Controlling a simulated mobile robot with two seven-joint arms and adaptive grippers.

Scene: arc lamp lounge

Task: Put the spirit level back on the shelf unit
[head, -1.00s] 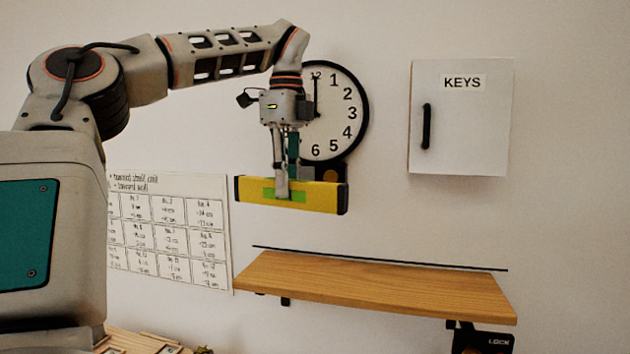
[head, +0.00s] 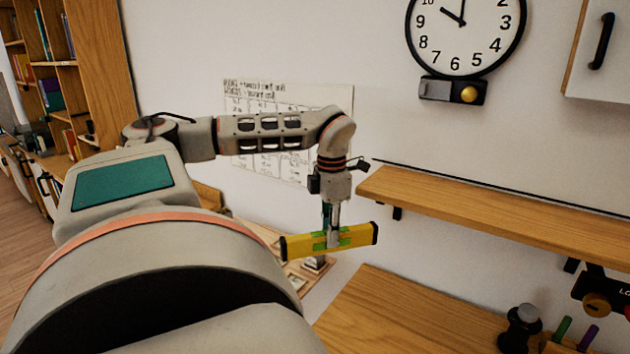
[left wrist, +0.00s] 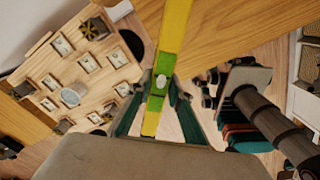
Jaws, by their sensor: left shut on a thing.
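The spirit level (head: 300,246) is a yellow bar with black end caps and green parts. My left gripper (head: 333,238) points down and is shut on its middle, holding it roughly level in the air, left of the wall shelf and above the desk. In the left wrist view, the spirit level (left wrist: 174,35) runs lengthwise between the fingers (left wrist: 160,88). A tall wooden shelf unit (head: 100,65) with books stands at the far left, well away from the gripper. My right gripper is not in view.
A wooden wall shelf (head: 500,206) at right looks bare. Below it a wooden desk top (head: 390,310) carries a dark knobbed object (head: 521,328) and pens. A clock (head: 465,30) and a cabinet (head: 605,60) hang above. A low board with items (left wrist: 75,75) lies beneath the gripper.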

